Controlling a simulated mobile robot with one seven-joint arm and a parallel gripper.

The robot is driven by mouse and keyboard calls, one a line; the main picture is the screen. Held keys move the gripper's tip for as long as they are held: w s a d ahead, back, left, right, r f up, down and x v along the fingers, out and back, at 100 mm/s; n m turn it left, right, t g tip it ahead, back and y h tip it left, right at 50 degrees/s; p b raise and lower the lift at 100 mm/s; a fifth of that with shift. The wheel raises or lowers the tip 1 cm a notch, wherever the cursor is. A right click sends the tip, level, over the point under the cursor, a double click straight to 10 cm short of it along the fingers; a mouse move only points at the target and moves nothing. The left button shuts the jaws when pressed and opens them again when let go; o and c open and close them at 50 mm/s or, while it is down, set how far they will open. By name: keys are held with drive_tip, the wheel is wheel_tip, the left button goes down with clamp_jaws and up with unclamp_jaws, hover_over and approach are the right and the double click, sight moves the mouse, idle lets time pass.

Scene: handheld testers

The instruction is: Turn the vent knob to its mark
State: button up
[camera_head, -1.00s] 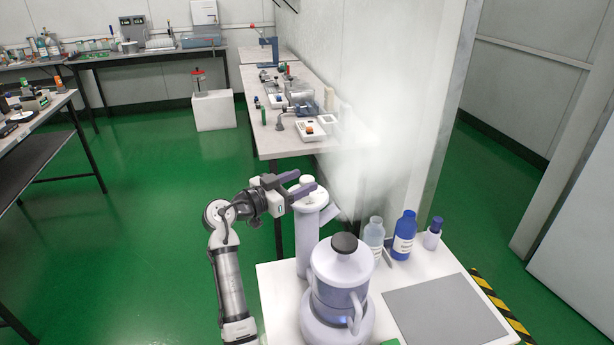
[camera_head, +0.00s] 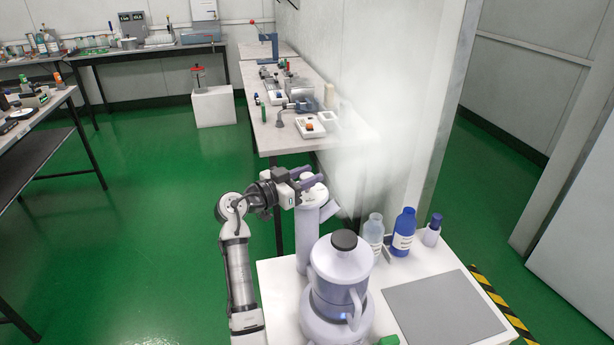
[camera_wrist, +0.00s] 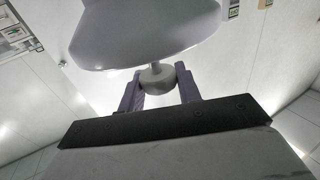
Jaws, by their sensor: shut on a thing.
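The vent knob (camera_wrist: 157,84) is a small pale rounded knob on a short stem under a broad pale body. In the wrist view it sits between the two purple fingers of my gripper (camera_wrist: 160,86), which are shut on it. In the head view my gripper (camera_head: 308,180) is at the top of the white column (camera_head: 308,240) at the table's back left corner. The knob is mostly hidden there by the fingers. I cannot make out the mark in either view.
A large white vessel (camera_head: 342,262) with a dark cap stands just in front of the column. A clear bottle (camera_head: 373,232), a blue bottle (camera_head: 404,235) and a small capped bottle (camera_head: 432,232) stand at the back. A grey mat (camera_head: 445,307) lies bare on the white table.

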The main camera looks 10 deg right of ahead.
drive_tip(key=shift+t, duration=0.3)
drive_tip(key=n+t+y, duration=0.2)
drive_tip(key=t, duration=0.1)
drive_tip(key=shift+s+n, duration=0.1)
drive_tip(key=shift+n, duration=0.3)
drive_tip(key=n+t+y+p, duration=0.2)
drive_tip(key=t+y, duration=0.1)
drive_tip(key=shift+d+r+n, duration=0.1)
drive_tip(key=shift+r+n, duration=0.05)
drive_tip(key=shift+n, duration=0.15)
drive_tip(key=n+t+y+p, duration=0.1)
drive_tip(key=y+p, duration=0.1)
drive_tip(key=shift+n+t+p, duration=0.3)
drive_tip(key=shift+n+t, duration=0.1)
drive_tip(key=shift+n+t+y+p, duration=0.5)
drive_tip(key=shift+n+y+p, duration=0.1)
drive_tip(key=shift+y+p, duration=0.35)
drive_tip(key=shift+f+n+y, duration=0.2)
drive_tip(key=shift+n+y, duration=0.1)
drive_tip(key=shift+y, duration=0.15)
drive_tip(key=o, duration=0.9)
drive_tip(key=shift+o, duration=0.2)
